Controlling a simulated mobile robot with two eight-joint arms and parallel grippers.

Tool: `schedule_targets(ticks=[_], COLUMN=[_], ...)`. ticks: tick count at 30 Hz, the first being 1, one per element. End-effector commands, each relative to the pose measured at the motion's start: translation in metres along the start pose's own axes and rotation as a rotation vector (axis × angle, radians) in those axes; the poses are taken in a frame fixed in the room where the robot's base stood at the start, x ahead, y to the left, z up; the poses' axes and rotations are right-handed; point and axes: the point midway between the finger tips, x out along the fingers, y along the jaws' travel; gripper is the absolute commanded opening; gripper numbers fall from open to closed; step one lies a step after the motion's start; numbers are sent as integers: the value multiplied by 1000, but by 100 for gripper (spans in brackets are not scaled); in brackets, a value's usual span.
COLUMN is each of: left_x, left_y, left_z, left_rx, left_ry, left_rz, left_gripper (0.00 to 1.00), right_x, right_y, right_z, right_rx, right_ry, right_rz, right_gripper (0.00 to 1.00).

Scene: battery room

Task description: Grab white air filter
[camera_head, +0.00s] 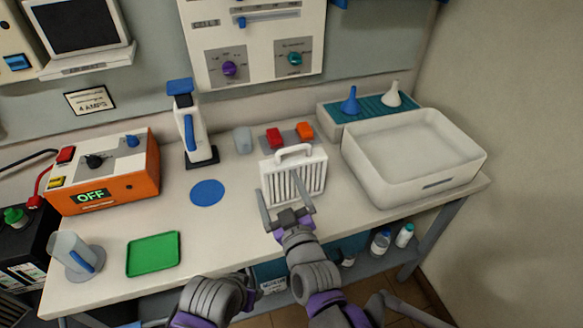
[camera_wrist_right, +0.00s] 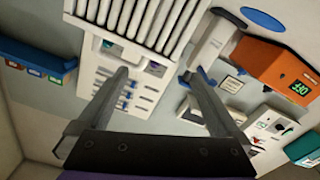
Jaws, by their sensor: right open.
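The white air filter (camera_head: 311,178) stands upright near the front middle of the bench in the head view, with a handle on top and dark slats on its face. My right gripper (camera_head: 278,184) is open in front of it, its fingers pointing at the slatted face. In the right wrist view the filter (camera_wrist_right: 140,22) shows at the top, beyond the spread fingers (camera_wrist_right: 155,75). Nothing is between the fingers; I cannot tell whether a tip touches the filter.
A white tray (camera_head: 372,172) stands to the right of the filter. Red and orange blocks (camera_head: 274,138) sit behind it. A blue disc (camera_head: 207,192), a green tray (camera_head: 153,254) and an orange box (camera_head: 105,190) are to the left.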

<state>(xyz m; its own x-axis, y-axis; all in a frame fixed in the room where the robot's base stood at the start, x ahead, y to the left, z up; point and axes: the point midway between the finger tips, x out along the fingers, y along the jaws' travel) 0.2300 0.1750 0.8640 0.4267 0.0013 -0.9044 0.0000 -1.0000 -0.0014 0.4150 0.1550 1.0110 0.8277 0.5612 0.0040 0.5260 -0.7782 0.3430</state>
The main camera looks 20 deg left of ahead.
Motion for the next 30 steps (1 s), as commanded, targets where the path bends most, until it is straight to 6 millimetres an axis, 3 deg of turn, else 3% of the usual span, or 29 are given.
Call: schedule_targets(ticks=[3,11,19,29,30], left_x=[1,1,-1,-1,-1], left_y=[0,0,0,0,0], left_z=[1,0,-1,-1,-1], left_rx=[0,0,0,0,0], left_ry=[-1,0,0,0,0], left_rz=[0,0,0,0,0], left_gripper=[50,50,50,50,50], right_x=[20,42,80,87,87], right_y=[0,2,4,4,4], right_z=[2,4,7,7,7], right_rx=[1,2,1,2,2], right_ry=[-2,-4,-4,-5,-5], right_rz=[1,1,0,0,0], right_gripper=[100,100,100,100,93])
